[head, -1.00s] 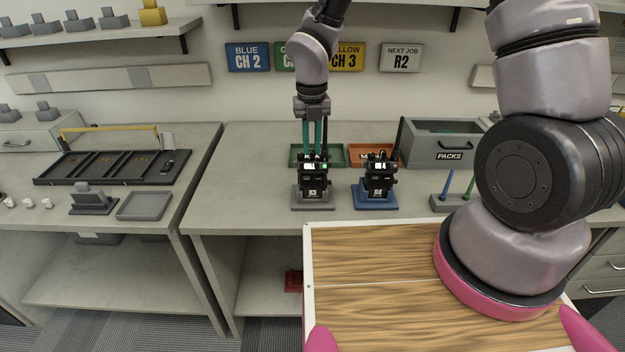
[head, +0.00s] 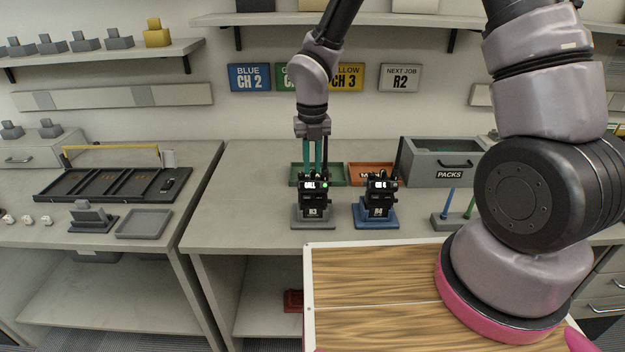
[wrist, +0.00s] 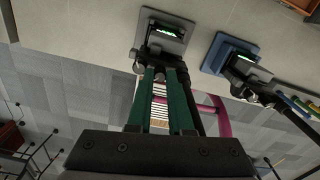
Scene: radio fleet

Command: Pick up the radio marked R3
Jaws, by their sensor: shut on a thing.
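The radio marked R3 (head: 314,200) is black and stands upright in a grey base (head: 313,222) on the bench. Its small display is lit and a green light shows at its top right. My gripper (head: 315,172) comes down from above with its green fingers shut on the top of the radio R3. In the wrist view the fingers (wrist: 167,85) reach down to the radio's top (wrist: 162,48), over the grey base. The exact grip point on the radio is hard to make out.
A second black radio, apparently R4 (head: 377,194), stands in a blue base (head: 375,219) close to the right. Behind are a green tray (head: 336,172), an orange tray (head: 368,172) and a grey PACKS bin (head: 447,172). The bench left of R3 is clear.

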